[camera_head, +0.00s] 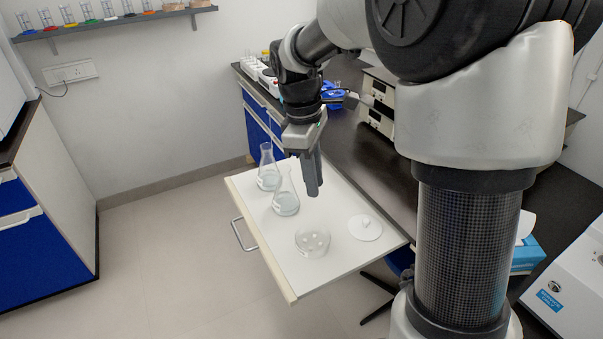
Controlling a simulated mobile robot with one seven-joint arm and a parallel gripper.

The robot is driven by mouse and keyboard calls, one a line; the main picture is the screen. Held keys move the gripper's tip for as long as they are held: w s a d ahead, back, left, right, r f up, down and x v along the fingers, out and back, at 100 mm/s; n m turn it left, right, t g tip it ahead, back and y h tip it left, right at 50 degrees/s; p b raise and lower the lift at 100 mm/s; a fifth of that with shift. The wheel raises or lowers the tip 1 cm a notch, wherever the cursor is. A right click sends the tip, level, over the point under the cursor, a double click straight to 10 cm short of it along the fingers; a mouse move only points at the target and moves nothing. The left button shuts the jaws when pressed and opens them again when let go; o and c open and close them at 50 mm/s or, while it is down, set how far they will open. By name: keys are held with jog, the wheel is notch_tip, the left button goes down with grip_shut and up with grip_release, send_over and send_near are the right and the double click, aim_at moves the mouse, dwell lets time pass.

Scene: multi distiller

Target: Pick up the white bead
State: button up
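Several small white beads (315,238) show in a clear round glass dish (312,253) near the front of a white pull-out board (270,243). They are too small to tell apart well. My gripper (313,191) points down above the board, behind the dish and to the right of the nearer flask. It is apart from the dish, and I see no object between its fingers. The fingers overlap from this side, so their opening is hidden.
Two conical glass flasks (286,203) (268,178) stand on the board's left side. A round white lid with a knob (365,228) lies right of the dish. The dark bench (382,180) borders the board on the right. The board's front corner is clear.

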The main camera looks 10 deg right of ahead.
jog(key=b, duration=0.4)
send_over(320, 243)
jog(key=f, duration=1.3)
jog(key=shift+w+a+f, duration=0.2)
jog(key=shift+s+f+b, duration=0.1)
jog(key=shift+f+b, duration=0.75)
jog(key=shift+f, duration=1.8)
grip_shut()
